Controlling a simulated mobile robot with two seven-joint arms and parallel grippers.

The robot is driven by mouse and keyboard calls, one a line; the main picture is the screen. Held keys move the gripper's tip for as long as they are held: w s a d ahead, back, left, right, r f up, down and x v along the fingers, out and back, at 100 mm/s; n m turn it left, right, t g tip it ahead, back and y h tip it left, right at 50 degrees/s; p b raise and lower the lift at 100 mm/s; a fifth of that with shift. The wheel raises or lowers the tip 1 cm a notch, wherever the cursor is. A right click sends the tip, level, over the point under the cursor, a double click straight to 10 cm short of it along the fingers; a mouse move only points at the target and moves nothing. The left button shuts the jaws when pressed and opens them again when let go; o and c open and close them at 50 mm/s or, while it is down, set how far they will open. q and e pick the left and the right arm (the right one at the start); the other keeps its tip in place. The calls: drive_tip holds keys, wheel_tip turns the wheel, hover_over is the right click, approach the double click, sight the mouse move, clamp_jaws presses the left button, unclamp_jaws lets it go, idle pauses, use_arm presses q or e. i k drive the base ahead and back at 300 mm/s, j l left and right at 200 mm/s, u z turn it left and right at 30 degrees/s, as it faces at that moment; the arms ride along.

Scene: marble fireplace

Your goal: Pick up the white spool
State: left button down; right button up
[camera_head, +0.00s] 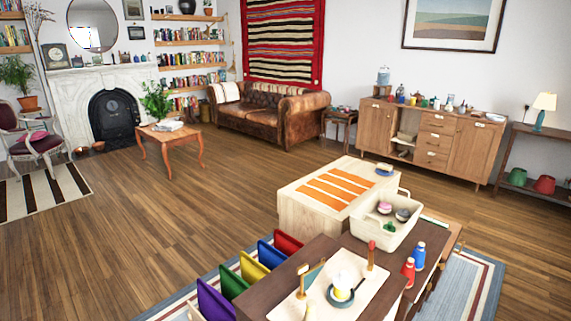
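I cannot pick out the white spool with certainty. A pale white and yellow object (343,284) stands on a dark round dish on the cream mat (378,280) at the lower middle, and its shape is too small to tell. Another pale object (310,312) is cut off by the bottom edge. A cream basin (368,233) behind the mat holds a pink and white item (384,208), a grey item (403,215) and a green item (389,227). Neither of my grippers is in view.
The dark table (318,250) also carries a red bottle (408,271), a blue bottle (419,256) and a red-topped upright piece (371,256). A light wood block (302,199) with orange strips is behind. Wood floor (180,220) is clear at left.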

sight(341, 281)
drive_tip(key=i+l+u, duration=0.25)
drive_tip(key=l+u, duration=0.2)
drive_tip(key=l, duration=0.95)
drive_tip(key=l+u, duration=0.45)
drive_tip(key=l, duration=0.95)
